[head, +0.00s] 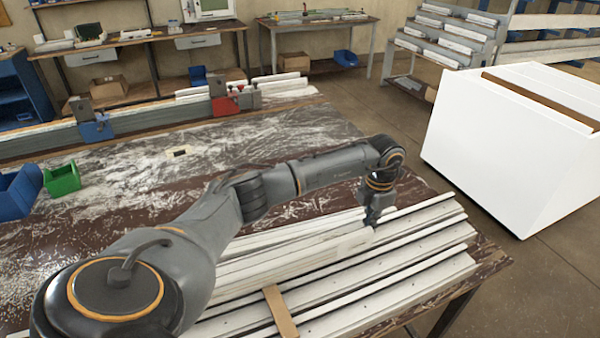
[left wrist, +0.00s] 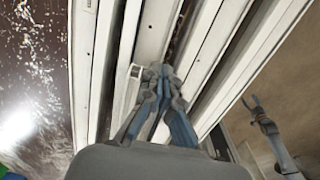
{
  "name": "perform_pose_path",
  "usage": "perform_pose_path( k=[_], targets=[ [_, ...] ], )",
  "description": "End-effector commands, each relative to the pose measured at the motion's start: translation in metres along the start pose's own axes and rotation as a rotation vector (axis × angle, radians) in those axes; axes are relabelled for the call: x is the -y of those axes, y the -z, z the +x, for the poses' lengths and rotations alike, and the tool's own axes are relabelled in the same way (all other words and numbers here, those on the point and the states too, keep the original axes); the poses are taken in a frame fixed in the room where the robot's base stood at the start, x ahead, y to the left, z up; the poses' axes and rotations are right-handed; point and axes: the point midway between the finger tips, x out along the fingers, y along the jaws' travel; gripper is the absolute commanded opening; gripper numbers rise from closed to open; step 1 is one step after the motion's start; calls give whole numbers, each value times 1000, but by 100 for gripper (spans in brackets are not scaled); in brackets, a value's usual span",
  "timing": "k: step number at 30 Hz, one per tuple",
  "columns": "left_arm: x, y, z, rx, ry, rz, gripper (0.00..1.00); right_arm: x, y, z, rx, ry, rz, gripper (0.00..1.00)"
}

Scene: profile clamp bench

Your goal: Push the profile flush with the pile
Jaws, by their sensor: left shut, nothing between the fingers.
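The pile of long white profiles (head: 400,272) lies across the front of the table, its strips side by side. It also fills the upper middle of the left wrist view (left wrist: 105,50). My left gripper (head: 370,222) points down at the pile near the right ends of the profiles. In the left wrist view its fingertips (left wrist: 163,72) are together and empty, beside a short pale end piece (left wrist: 132,78). I cannot tell whether they touch it, nor which profile stands out from the pile. A dark, bluish jointed part, perhaps my right gripper (left wrist: 254,105), shows at the right; its jaws are unclear.
A brown wooden strip (head: 281,311) lies across the pile. A rail with a blue clamp (head: 96,127) and a red clamp (head: 224,106) runs along the table's back. Green (head: 62,179) and blue (head: 18,193) bins stand left. A white box-like unit (head: 490,150) stands beyond the right edge.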

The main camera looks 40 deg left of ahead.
Motion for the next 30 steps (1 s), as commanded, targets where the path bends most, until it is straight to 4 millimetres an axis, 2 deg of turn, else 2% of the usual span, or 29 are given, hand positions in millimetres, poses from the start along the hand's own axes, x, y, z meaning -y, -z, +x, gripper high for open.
perform_pose_path(
  k=[6,30],
  targets=[
    [0,19,-2,-7,0,0,0,0,2,-15,-1,1,0,55],
    [0,80,-1,-7,0,0,0,0,6,-55,-2,1,-1,55]
  ],
)
